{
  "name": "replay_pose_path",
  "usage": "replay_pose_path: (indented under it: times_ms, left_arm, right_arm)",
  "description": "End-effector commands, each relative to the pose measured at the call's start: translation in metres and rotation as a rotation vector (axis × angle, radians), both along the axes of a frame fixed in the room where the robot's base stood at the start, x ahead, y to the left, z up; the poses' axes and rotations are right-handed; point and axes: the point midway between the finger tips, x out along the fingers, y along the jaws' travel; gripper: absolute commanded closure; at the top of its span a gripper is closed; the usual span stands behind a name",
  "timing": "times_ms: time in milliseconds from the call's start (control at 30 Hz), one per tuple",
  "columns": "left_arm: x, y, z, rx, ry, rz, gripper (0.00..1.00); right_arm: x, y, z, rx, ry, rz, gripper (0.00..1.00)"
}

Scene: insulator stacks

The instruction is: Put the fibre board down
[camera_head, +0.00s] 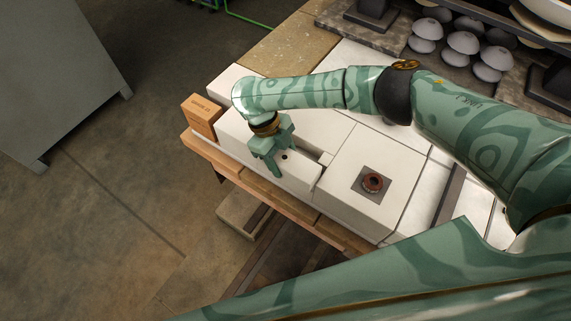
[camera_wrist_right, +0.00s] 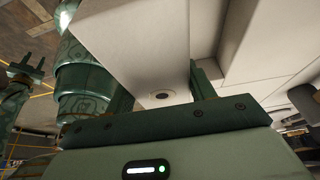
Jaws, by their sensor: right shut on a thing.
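The fibre board (camera_head: 297,178) is a pale white slab with a small dark hole near one end. My right gripper (camera_head: 270,162) is shut on that end, with its fingers on either side of it. In the right wrist view the board (camera_wrist_right: 150,45) runs out from between the fingers, its hole close to the palm. The board is low over the white blocks; I cannot tell whether it touches them. A green two-pronged part, apparently my left gripper (camera_wrist_right: 25,70), shows small at the left edge of the right wrist view. It is not in the head view.
An orange-brown brick (camera_head: 202,117) stands at the left end of the white blocks. A brown ring on a grey square plate (camera_head: 372,184) sits on the block to the right. Several grey domed insulators (camera_head: 462,42) stand at the back right. A wooden edge (camera_head: 270,190) borders the front.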

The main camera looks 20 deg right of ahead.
Motion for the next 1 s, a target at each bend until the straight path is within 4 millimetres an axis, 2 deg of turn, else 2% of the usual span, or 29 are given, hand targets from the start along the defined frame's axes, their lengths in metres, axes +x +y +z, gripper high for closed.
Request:
replay_pose_path:
  times_ms: [67, 200, 467, 500, 567, 867, 1000]
  left_arm:
    - [-0.003, 0.000, -0.008, 0.000, 0.006, 0.000, 0.64]
    - [-0.006, 0.000, -0.018, 0.000, 0.015, 0.000, 0.64]
    - [-0.006, 0.000, -0.017, -0.001, 0.014, 0.001, 0.64]
    - [-0.006, 0.000, -0.017, -0.001, 0.014, 0.001, 0.64]
    - [-0.006, 0.000, -0.017, -0.001, 0.014, 0.001, 0.64]
    - [-0.005, 0.000, -0.016, 0.000, 0.013, 0.001, 0.64]
    - [-0.003, 0.000, -0.011, 0.000, 0.009, 0.002, 0.64]
  right_arm:
    - [0.002, -0.012, -0.017, -0.005, 0.003, -0.002, 0.76]
    - [0.001, -0.010, -0.040, -0.003, 0.004, 0.000, 0.76]
    - [0.002, -0.010, -0.042, -0.003, 0.001, 0.001, 0.76]
    - [0.001, -0.010, -0.042, -0.003, 0.001, 0.001, 0.37]
    - [0.001, -0.010, -0.042, -0.003, 0.001, 0.001, 0.24]
    - [0.002, -0.009, -0.039, -0.001, 0.000, 0.000, 0.24]
    - [0.008, -0.005, -0.023, -0.001, -0.002, 0.000, 0.24]
